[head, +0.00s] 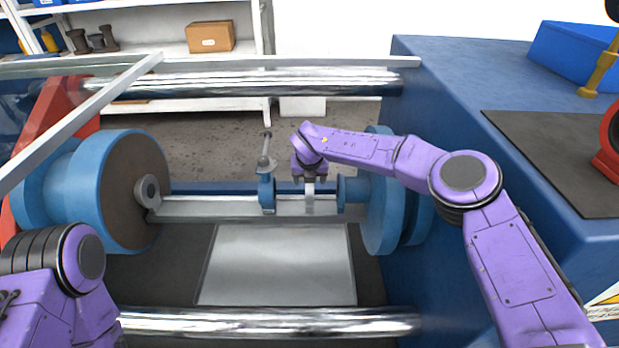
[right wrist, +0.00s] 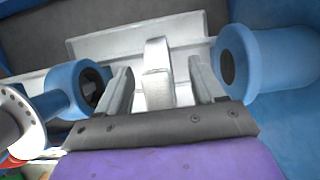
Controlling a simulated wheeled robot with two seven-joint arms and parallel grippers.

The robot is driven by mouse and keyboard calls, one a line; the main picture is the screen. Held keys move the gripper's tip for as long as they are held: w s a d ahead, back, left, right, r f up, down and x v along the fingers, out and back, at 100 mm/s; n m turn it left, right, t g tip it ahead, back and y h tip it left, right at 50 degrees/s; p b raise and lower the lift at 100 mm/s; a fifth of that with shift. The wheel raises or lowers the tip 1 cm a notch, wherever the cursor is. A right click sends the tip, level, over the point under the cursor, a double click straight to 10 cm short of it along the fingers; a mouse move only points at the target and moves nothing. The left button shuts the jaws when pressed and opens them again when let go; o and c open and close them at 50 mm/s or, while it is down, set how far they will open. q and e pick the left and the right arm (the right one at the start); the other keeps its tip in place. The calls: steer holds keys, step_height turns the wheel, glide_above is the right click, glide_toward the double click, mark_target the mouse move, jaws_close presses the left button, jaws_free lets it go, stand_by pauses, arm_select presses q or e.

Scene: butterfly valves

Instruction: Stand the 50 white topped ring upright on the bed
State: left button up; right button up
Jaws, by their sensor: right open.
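A pale silver-white ring (head: 310,205) stands upright on the light bed (head: 230,210) in the head view, between two blue parts. It also shows in the right wrist view (right wrist: 157,78), edge on, between my fingers. My right gripper (head: 310,180) reaches down over the ring from above. Its fingers are open, one on each side of the ring, with visible gaps in the right wrist view (right wrist: 160,66). Its lower edge is partly hidden. Only links of my left arm show at the lower left; its gripper is out of view.
A blue valve body with a tall stem (head: 266,190) stands close left of the ring. A blue flanged hub (head: 352,190) is close on the right. Chrome bars (head: 270,322) run across front and back. The bed further left is clear.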

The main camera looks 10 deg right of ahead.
steer(key=p+v, duration=0.5)
steer(key=v, duration=0.5)
steer(key=shift+r+p, duration=0.2)
steer(key=shift+p, duration=0.15)
steer(key=shift+s, duration=0.2)
